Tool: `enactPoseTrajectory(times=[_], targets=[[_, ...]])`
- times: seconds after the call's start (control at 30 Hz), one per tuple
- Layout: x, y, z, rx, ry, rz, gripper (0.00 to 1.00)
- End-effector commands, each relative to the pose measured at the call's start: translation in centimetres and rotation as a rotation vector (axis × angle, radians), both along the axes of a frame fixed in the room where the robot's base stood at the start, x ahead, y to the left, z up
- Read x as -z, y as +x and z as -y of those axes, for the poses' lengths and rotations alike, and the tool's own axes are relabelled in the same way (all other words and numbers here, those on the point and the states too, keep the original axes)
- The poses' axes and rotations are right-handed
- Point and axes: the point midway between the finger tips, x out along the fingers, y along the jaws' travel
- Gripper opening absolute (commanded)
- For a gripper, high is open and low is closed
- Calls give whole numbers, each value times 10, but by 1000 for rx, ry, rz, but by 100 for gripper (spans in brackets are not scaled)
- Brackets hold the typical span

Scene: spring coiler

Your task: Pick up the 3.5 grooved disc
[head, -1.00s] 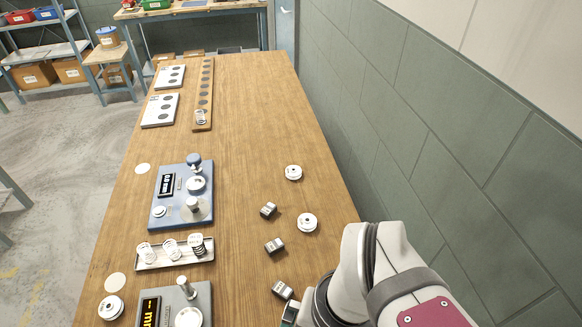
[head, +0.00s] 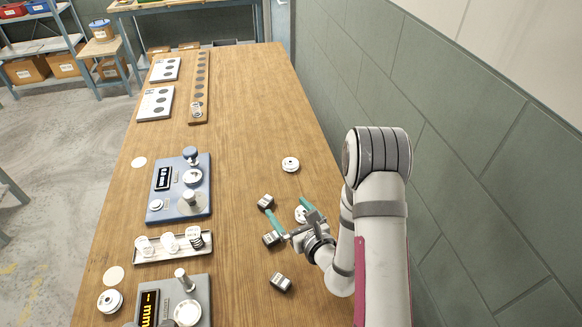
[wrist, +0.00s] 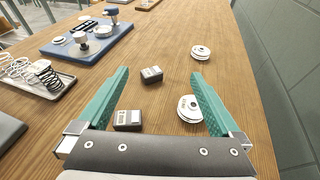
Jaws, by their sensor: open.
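White grooved discs lie on the wooden table; their markings are too small to read, so I cannot tell which is 3.5. One disc (head: 290,164) lies alone at the right of the table and shows in the wrist view (wrist: 201,52). A second disc (head: 301,216) is partly hidden by my gripper (head: 287,211) in the head view; in the wrist view (wrist: 187,110) it sits beside the right finger, which partly covers it. A third disc (head: 110,301) lies at the front left. My gripper is open and empty above the table, its teal fingers spread wide.
Small grey blocks (head: 266,202) lie near my gripper, one (wrist: 127,120) showing between the fingers. A blue gauge device (head: 180,190) and a tray of springs (head: 170,247) stand to the left. A grey wall (head: 440,130) bounds the right side.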

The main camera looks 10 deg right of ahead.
Motion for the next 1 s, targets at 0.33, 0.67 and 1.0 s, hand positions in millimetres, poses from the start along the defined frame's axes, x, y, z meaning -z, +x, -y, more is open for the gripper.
enactPoseTrajectory(times=[0.33, 0.67, 1.0], targets=[[65, 10, 54, 237, -58, -99, 100], [83, 55, 52, 235, -55, -100, 100], [83, 55, 52, 235, -55, -100, 66]])
